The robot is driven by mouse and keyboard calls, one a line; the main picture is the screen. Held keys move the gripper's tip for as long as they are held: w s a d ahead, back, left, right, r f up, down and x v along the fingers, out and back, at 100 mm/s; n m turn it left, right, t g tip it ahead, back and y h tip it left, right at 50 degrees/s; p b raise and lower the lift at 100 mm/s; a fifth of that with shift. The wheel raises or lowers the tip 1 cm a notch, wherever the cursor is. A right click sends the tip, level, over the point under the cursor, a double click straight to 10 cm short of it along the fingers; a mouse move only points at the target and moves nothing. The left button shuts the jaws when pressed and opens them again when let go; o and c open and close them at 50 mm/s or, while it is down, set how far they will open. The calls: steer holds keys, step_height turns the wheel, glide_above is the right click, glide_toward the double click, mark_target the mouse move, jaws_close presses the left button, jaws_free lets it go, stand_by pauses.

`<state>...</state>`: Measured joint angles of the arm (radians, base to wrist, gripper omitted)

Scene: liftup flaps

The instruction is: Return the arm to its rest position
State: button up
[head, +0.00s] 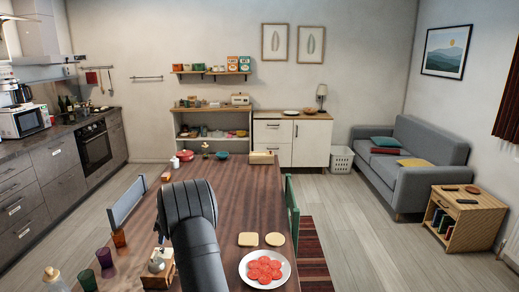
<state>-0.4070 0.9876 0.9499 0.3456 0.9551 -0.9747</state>
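My arm (190,225) shows in the head view as a thick dark grey link rising from the bottom edge over the middle of the wooden table (230,195). Its upper end is a rounded, ribbed joint. My gripper is not in view, so its opening and anything in it cannot be seen. The arm hides part of the tabletop behind it.
A plate of red slices (265,268) and two pale round-edged pieces (248,239) lie right of my arm. A wooden caddy (158,270), purple cup (105,260) and green cup (87,280) stand left. A blue-grey panel (127,203) and green panel (292,210) flank the table.

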mark_target(162, 249)
steer(key=x, duration=0.5)
steer(key=shift+a+f, duration=0.15)
steer(key=shift+f, duration=0.1)
steer(key=shift+a+f, duration=0.1)
steer(key=shift+f, duration=0.15)
steer(key=m+t, duration=0.1)
steer(key=m, duration=0.2)
steer(key=shift+s, duration=0.1)
steer(key=a+v, duration=0.1)
steer(key=v, duration=1.7)
steer(key=s+d+r+m, duration=0.1)
steer(key=s+d+m, duration=0.1)
steer(key=d+m, duration=0.6)
steer(key=d, duration=0.4)
steer(key=shift+s+d+r+m, duration=0.2)
steer(key=shift+s+m, duration=0.05)
steer(key=shift+m, duration=0.05)
